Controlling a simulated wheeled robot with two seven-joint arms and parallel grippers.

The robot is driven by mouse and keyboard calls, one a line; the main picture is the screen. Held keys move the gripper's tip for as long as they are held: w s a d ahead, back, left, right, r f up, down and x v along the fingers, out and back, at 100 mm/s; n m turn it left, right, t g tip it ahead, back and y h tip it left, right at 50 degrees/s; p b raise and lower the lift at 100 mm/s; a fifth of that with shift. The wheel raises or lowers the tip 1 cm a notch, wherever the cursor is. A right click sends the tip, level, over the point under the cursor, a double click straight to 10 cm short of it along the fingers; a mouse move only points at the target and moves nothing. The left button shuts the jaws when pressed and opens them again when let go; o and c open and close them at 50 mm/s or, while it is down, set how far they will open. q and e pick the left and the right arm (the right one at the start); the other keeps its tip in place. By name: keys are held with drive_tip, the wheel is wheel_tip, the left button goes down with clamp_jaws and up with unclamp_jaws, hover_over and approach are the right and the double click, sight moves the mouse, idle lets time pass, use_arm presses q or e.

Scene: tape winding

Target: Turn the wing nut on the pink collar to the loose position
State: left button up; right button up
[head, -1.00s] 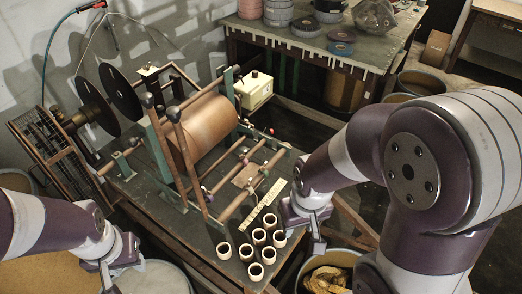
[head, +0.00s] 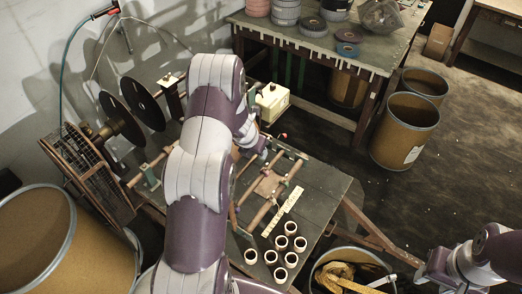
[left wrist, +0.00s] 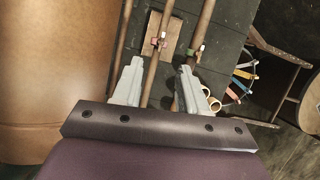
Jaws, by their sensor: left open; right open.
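In the left wrist view, a small pink-red collar (left wrist: 158,42) sits on a rod that runs up between my fingers. A second small collar (left wrist: 198,51), with red and green parts, sits on the rod to the right. I cannot tell for certain which is the task's pink one or how its wing nut is set. My left gripper (left wrist: 160,66) is open and empty, its fingertips just short of the collars. In the head view, my left arm hides much of the winding machine. My right gripper (head: 424,272) is open, low at the right, away from the machine.
The wooden rod frame (head: 268,185) lies on the work table (head: 325,190), near a pale ruler strip (head: 284,211) and several small rings (head: 290,228). Drums (head: 404,130) stand to the right.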

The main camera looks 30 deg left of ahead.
use_arm(q)
drive_tip(key=m, duration=0.1)
approach(266, 165)
drive_tip(key=p+x, duration=0.1)
drive_tip(key=x, duration=0.2)
drive_tip(key=p+x, duration=0.1)
drive_tip(key=x, duration=0.3)
drive_tip(key=shift+a+f, duration=0.2)
drive_tip(key=shift+w+f+p, duration=0.15)
drive_tip(key=shift+f+p, duration=0.15)
drive_tip(key=shift+w+d+f, duration=0.1)
drive_tip(key=shift+d+f, duration=0.15)
use_arm(e)
drive_tip(key=r, duration=0.1)
drive_tip(key=d+r, duration=0.1)
drive_tip(key=r, duration=0.1)
use_arm(q)
drive_tip(key=shift+a, duration=0.1)
drive_tip(key=shift+c, duration=1.2)
clamp_jaws()
